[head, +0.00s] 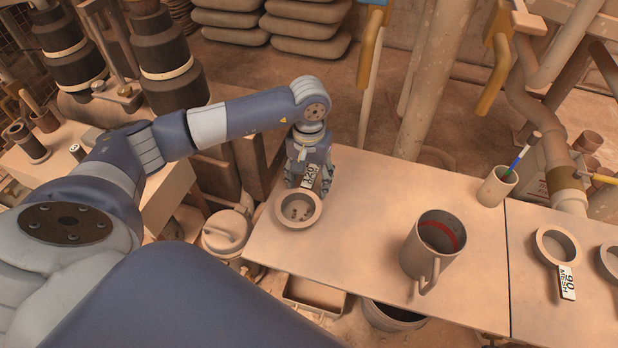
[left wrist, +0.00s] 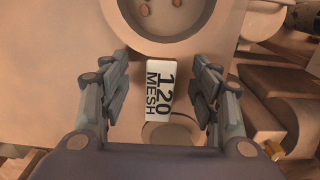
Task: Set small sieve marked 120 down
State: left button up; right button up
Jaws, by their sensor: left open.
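The small sieve marked 120 (head: 298,222) is a round tan pan that sits on the left end of the table (head: 352,252), near its edge. A few small dark spots show inside it. Its white tag (left wrist: 160,92) reads "120 MESH" in the left wrist view. My left gripper (head: 310,183) is at the tag side of the sieve. In the left wrist view its two fingers (left wrist: 163,95) stand apart on either side of the tag, with gaps on both sides. My right gripper is not in view.
A large mug (head: 420,262) with a red band inside stands right of the sieve. A cup with pens (head: 495,188) stands at the table's right end. A 90 mesh sieve (head: 556,243) lies farther right. The table between sieve and mug is clear.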

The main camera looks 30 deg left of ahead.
pick_arm(q)
jog(key=shift+r, duration=0.1)
notch_tip(320, 180, up, 12)
jog(key=p, duration=0.1)
jog(key=shift+p, duration=0.4)
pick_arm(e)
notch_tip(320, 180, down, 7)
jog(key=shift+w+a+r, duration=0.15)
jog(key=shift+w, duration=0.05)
